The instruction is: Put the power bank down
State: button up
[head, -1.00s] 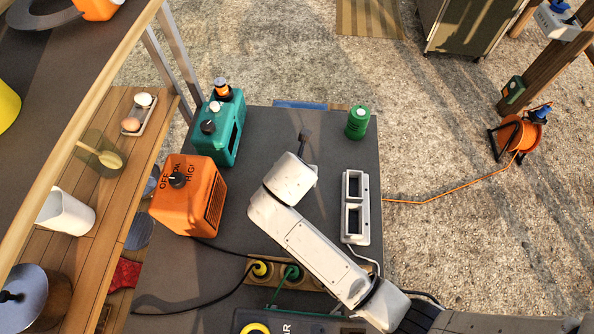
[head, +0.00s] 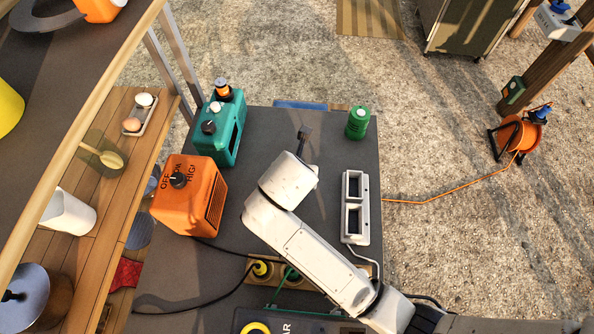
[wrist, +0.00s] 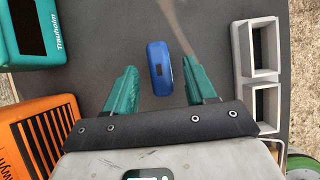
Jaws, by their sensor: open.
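A blue rounded block, apparently the power bank (wrist: 158,68), stands on the dark tabletop in the wrist view. My gripper (wrist: 161,74) is open around it, with a teal finger on each side. Gaps show between the block and both fingers, so it is not held. In the head view my arm hides the block and my fingers.
A light grey two-slot holder (head: 346,222) stands right of my arm. A teal unit (head: 232,138) and an orange heater (head: 207,200) stand to the left. A green canister (head: 357,123) stands at the back right. Cables and sockets lie near the front.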

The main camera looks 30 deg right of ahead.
jog(key=v, duration=0.7)
jog(key=shift+s+r, duration=0.15)
jog(key=shift+r, duration=0.05)
jog(key=s+d+f+m+g, duration=0.1)
jog(key=s+d+f+m, duration=0.1)
jog(key=m, duration=0.5)
jog(key=s+d+f+m+g+y, duration=0.1)
jog(key=s+d+f+m, duration=0.1)
jog(key=s+d+m, duration=0.2)
jog(key=s+d+f+m+g+y, duration=0.1)
jog(key=s+d+f+m, duration=0.2)
jog(key=s+m, duration=0.4)
jog(key=shift+s+d+m, duration=0.2)
jog(key=shift+m, duration=0.5)
jog(key=shift+s+d+m, duration=0.15)
jog(key=shift+m, duration=0.55)
jog(key=s+d+m+y, duration=0.1)
jog(key=s+m, duration=0.4)
jog(key=m, duration=0.3)
jog(key=shift+s+d+f+m+g, duration=0.3)
jog(key=shift+s+f+g, duration=0.1)
